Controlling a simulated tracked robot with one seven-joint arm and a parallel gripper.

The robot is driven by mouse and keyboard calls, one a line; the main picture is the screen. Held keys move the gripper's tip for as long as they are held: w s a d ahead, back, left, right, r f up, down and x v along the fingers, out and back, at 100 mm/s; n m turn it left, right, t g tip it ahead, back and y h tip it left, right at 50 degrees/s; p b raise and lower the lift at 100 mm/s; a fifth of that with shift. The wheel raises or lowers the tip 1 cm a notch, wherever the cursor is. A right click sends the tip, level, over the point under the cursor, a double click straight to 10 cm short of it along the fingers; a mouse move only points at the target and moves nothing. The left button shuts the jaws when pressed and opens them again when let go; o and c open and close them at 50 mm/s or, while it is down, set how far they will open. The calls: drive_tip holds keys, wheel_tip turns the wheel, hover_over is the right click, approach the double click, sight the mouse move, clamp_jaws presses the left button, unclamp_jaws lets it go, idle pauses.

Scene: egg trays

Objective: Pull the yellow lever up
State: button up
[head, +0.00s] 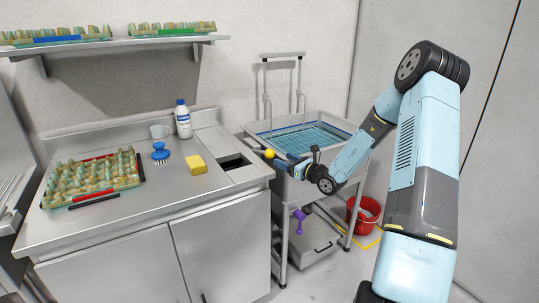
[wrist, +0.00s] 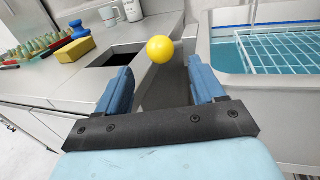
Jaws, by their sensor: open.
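The yellow lever shows as a round yellow knob (head: 269,153) at the near left corner of the wash basin, beside the counter's edge. In the wrist view the yellow knob (wrist: 160,49) lies just ahead of my gripper, centred between its fingers. My gripper (wrist: 159,80) is open and empty, with one blue finger to each side of the knob's line. In the head view my gripper (head: 278,160) reaches in from the right, close to the knob. I cannot tell whether a finger touches it. The lever's shaft is hidden.
The basin (wrist: 260,78) with a wire rack stands on the right, the steel counter (head: 140,215) on the left. A rectangular opening (wrist: 105,52), a yellow sponge (head: 196,165), a blue brush (head: 160,152) and a bottle (head: 183,120) are on the counter. A purple handle (head: 299,220) sits lower.

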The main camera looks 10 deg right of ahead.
sight(273, 155)
drive_tip(key=x, duration=0.9)
drive_tip(key=shift+c, duration=0.3)
clamp_jaws()
